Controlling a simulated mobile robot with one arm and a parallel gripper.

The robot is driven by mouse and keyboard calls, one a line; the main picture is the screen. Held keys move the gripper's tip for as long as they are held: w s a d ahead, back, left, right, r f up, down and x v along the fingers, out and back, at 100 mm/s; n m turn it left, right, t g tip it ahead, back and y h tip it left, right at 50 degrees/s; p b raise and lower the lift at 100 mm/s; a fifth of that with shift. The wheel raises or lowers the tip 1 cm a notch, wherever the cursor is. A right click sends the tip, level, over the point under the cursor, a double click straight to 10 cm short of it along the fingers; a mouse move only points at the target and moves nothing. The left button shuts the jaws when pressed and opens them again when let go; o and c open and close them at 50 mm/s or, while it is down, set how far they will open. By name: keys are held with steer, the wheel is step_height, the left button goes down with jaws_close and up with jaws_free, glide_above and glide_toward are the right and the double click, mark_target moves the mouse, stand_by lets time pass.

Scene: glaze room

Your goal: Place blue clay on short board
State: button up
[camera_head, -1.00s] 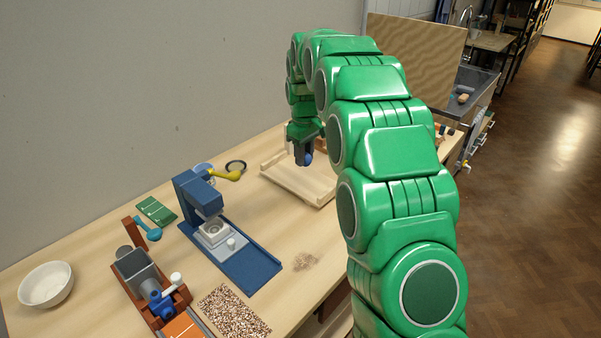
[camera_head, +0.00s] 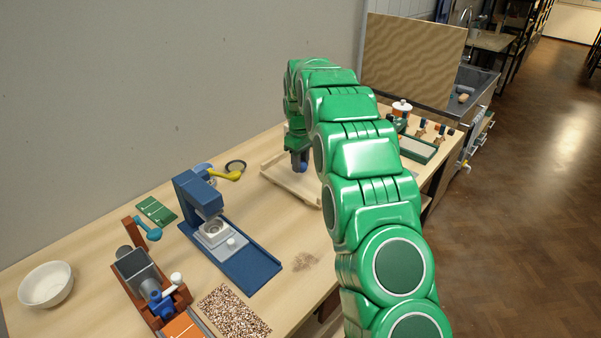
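My gripper (camera_head: 299,160) points down over the pale wooden board with raised edges (camera_head: 283,181) at the back of the table. A small blue lump, which looks like the blue clay (camera_head: 304,168), shows at its fingertips and moves with it, so the gripper appears shut on it. The fingers are dark and small, and I cannot tell whether the lump touches the board. My arm hides the board's right part. I cannot tell whether this is the short board.
A blue press (camera_head: 235,258), a brown-and-grey machine (camera_head: 139,270), a white bowl (camera_head: 46,284), a green card (camera_head: 156,211) and a speckled mat (camera_head: 234,312) stand on the left and front. A green-edged tray (camera_head: 418,148) lies right of my arm. A wall bounds the back.

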steer(key=shift+s+f, duration=0.1)
steer(key=shift+f, duration=1.2)
steer(key=o, duration=1.2)
steer(key=shift+o, duration=0.2)
steer(key=shift+r, duration=0.1)
step_height(320, 180, up, 8)
